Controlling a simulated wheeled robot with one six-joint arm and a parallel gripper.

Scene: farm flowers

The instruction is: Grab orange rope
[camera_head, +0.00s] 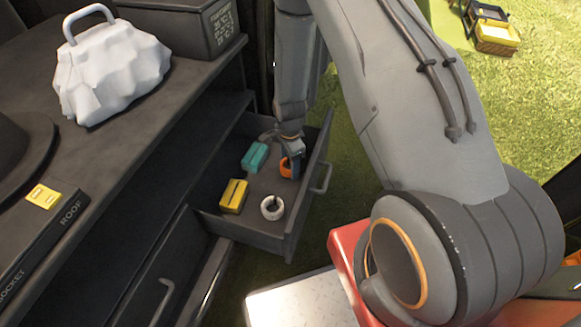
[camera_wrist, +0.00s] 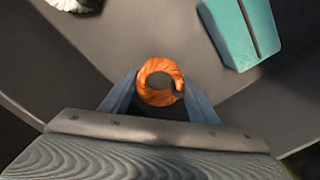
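The orange rope (camera_head: 285,168) is a small coil lying in the open drawer (camera_head: 268,236), near its right wall. My gripper (camera_head: 293,163) reaches down into the drawer at the coil and partly hides it in the head view. In the wrist view the orange rope (camera_wrist: 160,82) sits between the two blue-grey fingers of my gripper (camera_wrist: 160,98).
In the drawer are a teal box (camera_head: 254,157), a yellow box (camera_head: 233,196) and a white coil (camera_head: 272,207). The drawer's right wall with its handle (camera_head: 321,178) is close to my gripper. A dark cabinet top holds a white bag-like object (camera_head: 110,72).

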